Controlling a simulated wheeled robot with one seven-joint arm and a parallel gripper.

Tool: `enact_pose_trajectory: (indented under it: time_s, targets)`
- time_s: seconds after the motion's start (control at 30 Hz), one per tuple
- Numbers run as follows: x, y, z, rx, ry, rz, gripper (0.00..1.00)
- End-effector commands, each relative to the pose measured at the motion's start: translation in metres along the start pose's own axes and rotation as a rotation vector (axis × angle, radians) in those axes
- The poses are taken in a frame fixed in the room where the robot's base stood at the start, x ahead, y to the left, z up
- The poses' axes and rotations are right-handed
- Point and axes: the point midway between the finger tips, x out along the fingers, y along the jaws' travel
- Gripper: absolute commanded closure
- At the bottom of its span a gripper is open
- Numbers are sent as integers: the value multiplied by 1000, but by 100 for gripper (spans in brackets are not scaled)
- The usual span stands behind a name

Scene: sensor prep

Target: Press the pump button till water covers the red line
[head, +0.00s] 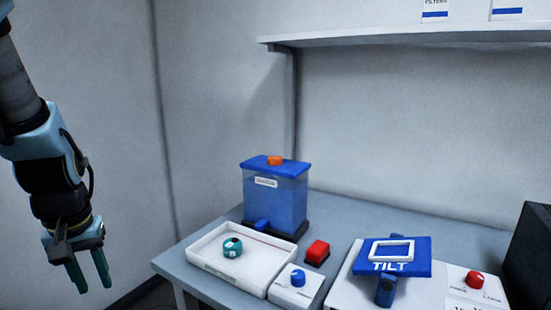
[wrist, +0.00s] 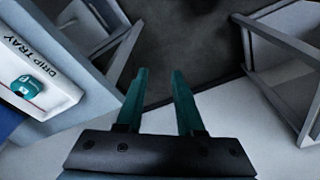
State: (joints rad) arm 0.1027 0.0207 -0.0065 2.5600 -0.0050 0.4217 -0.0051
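A red button (head: 317,250) on a dark base stands on the table to the right of the white drip tray (head: 207,272); I cannot read any label on it. The tray holds a teal round piece (head: 232,247), also seen in the wrist view (wrist: 27,87). A thin reddish line shows faintly along the tray's back inner wall. No water level in the tray can be made out. A blue-filled tank (head: 274,207) with a blue lid and orange knob stands behind it. My gripper (head: 93,288) is open and empty, left of the table, fingers down, apart from everything.
A white box with a blue knob (head: 298,277) sits right of the tray. A blue TILT stand (head: 392,268) and a panel with a red knob (head: 475,280) are further right. A shelf (head: 410,38) overhangs the back. Floor shows below my gripper.

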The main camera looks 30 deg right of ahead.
Motion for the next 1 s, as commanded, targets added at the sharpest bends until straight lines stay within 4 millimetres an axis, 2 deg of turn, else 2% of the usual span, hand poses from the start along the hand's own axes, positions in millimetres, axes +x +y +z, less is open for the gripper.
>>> enact_pose_trajectory:
  time_s: [0.03, 0.3, 1.0]
  targets:
    - [0, 0, 0, 0, 0, 0, 70]
    - [0, 0, 0, 0, 0, 0, 100]
    - [0, 0, 0, 0, 0, 0, 100]
